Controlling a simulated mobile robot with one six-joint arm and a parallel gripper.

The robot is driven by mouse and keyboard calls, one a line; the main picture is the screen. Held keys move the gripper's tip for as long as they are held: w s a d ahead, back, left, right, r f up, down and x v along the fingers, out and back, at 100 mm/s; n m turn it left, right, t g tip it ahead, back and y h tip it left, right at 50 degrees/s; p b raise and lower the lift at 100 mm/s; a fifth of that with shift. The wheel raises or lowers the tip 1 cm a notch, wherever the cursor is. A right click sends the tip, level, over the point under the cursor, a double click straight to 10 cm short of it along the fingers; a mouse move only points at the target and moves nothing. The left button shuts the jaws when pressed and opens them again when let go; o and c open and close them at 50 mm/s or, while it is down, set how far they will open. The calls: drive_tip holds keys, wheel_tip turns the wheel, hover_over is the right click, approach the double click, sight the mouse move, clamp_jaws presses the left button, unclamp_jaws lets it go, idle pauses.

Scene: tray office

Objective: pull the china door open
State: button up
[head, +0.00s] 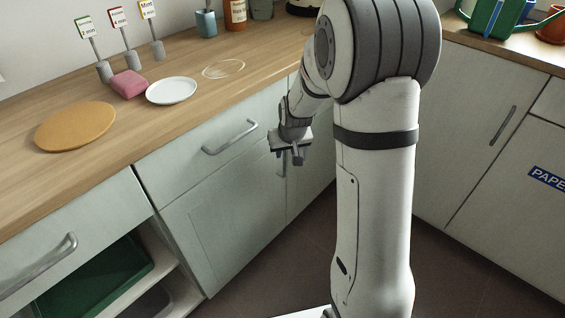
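My gripper (290,157) is in front of the pale grey-green cabinet fronts, near the upper left part of a cabinet door (308,170). A vertical bar handle (281,168) on this door shows just behind and below the gripper. I cannot tell whether the fingers are around the handle or only in front of it, nor how far apart they are. The door looks closed, flush with its neighbours. No china label is readable, so I cannot tell for sure that this is the china door. My arm hides the door's right side.
Left of the door are a drawer with a bar handle (230,137) and a plain panel (222,217). An open shelf holds a green tray (92,283). The wooden counter carries a white plate (171,91) and a round board (75,126). Dark floor (285,255) is clear.

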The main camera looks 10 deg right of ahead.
sight(285, 157)
drive_tip(key=b+x, duration=0.1)
drive_tip(key=x, duration=0.4)
drive_tip(key=shift+w+f, duration=0.1)
drive_tip(key=shift+f, duration=0.25)
drive_tip(key=shift+c, duration=0.5)
clamp_jaws()
